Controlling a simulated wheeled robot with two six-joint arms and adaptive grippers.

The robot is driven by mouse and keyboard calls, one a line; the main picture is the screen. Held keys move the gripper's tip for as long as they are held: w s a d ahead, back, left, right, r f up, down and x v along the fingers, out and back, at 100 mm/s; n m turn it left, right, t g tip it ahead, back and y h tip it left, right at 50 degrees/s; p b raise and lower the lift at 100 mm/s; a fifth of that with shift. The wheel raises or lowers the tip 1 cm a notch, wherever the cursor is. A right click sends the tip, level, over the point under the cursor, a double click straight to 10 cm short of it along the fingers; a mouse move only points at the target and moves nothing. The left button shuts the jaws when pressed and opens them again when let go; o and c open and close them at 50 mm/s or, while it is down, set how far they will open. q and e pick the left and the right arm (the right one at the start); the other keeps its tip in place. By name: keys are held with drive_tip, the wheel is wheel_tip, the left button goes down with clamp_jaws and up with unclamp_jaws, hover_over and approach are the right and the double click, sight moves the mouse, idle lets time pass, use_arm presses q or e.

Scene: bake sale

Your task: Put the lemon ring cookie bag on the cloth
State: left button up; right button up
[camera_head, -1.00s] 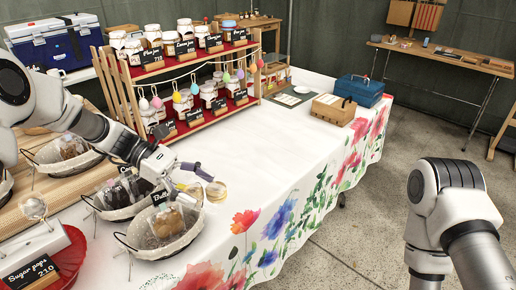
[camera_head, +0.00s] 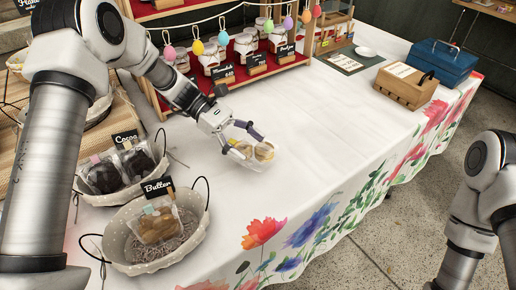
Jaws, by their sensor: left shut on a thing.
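The lemon ring cookie bag (camera_head: 264,152) is a small clear bag with round yellowish cookies, at the middle of the head view. My left gripper (camera_head: 246,142) is shut on it, and its fingers partly hide the bag. The bag is over the white cloth with printed flowers (camera_head: 310,150), which covers the long table. I cannot tell whether the bag touches the cloth. My right arm shows at the right edge, but its gripper is out of view.
Baskets labelled Butter (camera_head: 130,262) and Cocoa (camera_head: 92,200) hold bagged cookies at the left. A red-shelved jar rack (camera_head: 225,85) with hanging egg ornaments stands behind my gripper. A wooden box (camera_head: 405,88) and a blue case (camera_head: 440,62) stand at the back right. The middle cloth is clear.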

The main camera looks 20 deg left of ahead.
sight(248, 155)
use_arm(q)
drive_tip(key=f, duration=0.4)
drive_tip(key=shift+w+f, duration=0.15)
drive_tip(key=shift+w, duration=0.05)
drive_tip(key=shift+f+b, duration=0.15)
drive_tip(key=shift+b, duration=0.15)
drive_tip(key=o, duration=0.8)
drive_tip(key=shift+r, duration=0.2)
drive_tip(key=v, duration=0.7)
drive_tip(key=shift+w+a+r+p, duration=0.1)
drive_tip(key=shift+a+p, duration=0.1)
drive_tip(key=shift+p, duration=0.2)
